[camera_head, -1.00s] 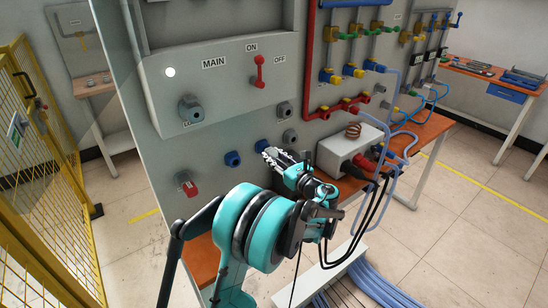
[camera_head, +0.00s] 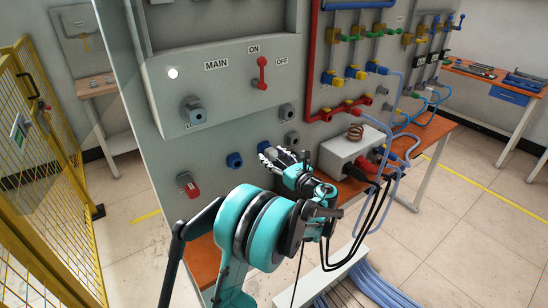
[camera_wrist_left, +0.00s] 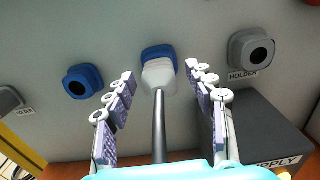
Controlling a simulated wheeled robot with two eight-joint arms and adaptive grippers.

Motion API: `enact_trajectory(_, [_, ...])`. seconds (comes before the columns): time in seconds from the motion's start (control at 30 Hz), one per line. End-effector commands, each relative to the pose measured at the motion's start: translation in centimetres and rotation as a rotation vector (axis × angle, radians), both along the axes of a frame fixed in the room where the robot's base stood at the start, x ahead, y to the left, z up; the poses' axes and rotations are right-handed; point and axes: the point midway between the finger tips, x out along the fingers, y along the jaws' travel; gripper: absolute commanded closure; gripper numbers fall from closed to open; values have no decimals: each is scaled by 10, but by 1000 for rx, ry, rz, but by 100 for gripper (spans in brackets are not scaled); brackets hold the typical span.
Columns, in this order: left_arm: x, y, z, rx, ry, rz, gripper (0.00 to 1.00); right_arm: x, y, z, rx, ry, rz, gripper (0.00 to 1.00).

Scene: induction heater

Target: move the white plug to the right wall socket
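In the left wrist view the white plug (camera_wrist_left: 158,76) sits upright against the right blue wall socket (camera_wrist_left: 158,52) and appears seated in it. Its grey cable runs down toward my gripper. The left blue wall socket (camera_wrist_left: 82,81) is empty. My left gripper (camera_head: 282,156) is open, with one finger on each side of the plug and cable and a visible gap to both. In the head view the left blue socket (camera_head: 234,160) is clear, the right one (camera_head: 263,147) is partly covered by my gripper, and the plug cannot be made out. My right gripper is not in view.
A grey holder socket (camera_wrist_left: 252,54) is right of the plug, above a power supply box (camera_wrist_left: 262,130). In the head view a heater box (camera_head: 345,152) with a copper coil and dark cables stands close right of my gripper. A red-and-grey knob (camera_head: 187,184) is lower left.

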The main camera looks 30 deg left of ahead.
Motion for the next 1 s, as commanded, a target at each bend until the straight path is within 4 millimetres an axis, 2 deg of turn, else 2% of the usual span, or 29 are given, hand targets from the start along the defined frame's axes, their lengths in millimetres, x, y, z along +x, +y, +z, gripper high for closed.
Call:
enact_trajectory(0.27, [-1,-6,0,0,0,-2,46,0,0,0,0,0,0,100])
enact_trajectory(0.37, [-7,-18,0,0,0,-3,46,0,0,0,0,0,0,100])
enact_trajectory(0.7, [-34,-86,0,0,0,-4,46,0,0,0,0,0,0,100])
enact_trajectory(0.83, [-41,-102,0,0,0,-3,46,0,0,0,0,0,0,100])
enact_trajectory(1.0, [-46,-111,0,0,0,-1,46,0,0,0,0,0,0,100])
